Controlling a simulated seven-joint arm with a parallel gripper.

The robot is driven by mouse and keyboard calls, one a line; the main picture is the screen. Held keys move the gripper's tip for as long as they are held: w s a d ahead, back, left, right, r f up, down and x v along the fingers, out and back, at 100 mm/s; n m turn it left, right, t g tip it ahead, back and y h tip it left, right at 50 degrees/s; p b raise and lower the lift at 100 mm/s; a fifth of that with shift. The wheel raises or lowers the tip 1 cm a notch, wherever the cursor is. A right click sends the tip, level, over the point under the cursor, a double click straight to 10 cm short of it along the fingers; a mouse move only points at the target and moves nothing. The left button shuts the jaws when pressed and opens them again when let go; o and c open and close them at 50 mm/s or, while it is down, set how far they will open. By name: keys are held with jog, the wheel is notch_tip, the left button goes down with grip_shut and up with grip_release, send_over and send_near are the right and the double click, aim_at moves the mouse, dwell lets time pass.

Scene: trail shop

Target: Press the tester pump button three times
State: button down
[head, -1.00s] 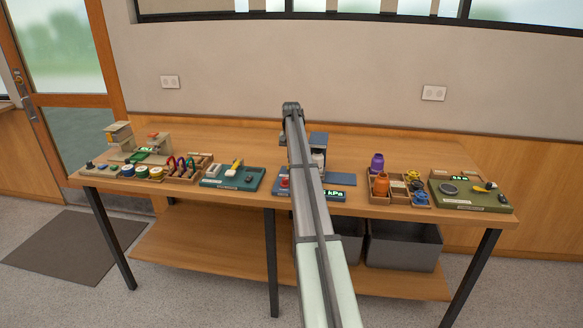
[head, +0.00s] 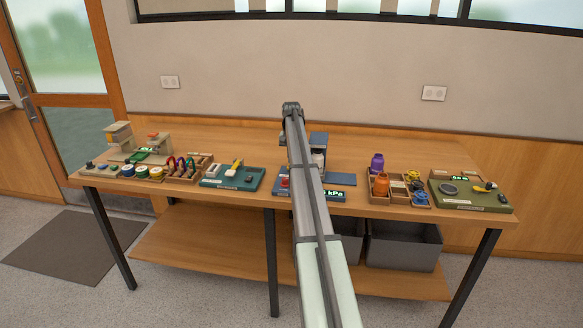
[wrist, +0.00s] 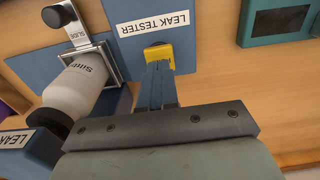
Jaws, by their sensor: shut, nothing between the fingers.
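The leak tester is a blue unit on the bench, largely hidden behind my arm in the head view; its blue base (head: 345,178) shows right of the arm. Its green readout (head: 332,194) shows a kPa figure, partly covered by my arm. A red part (head: 284,183) shows just left of the arm. No pump button is clearly identifiable.
A white bottle (wrist: 78,85) sits in a metal slide holder close left of my fingers. A teal unit (wrist: 275,20) with a dark screen is at right. The bench also holds a teal board (head: 215,181), a wooden tray (head: 380,198) and an olive board (head: 470,203).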

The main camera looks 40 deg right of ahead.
jog(key=shift+f, duration=0.2)
dwell(0.6)
jog(key=shift+f, duration=1.1)
dwell(0.4)
jog(key=shift+r, duration=1.3)
jog(key=shift+r, duration=0.15)
jog(key=shift+r, duration=2.35)
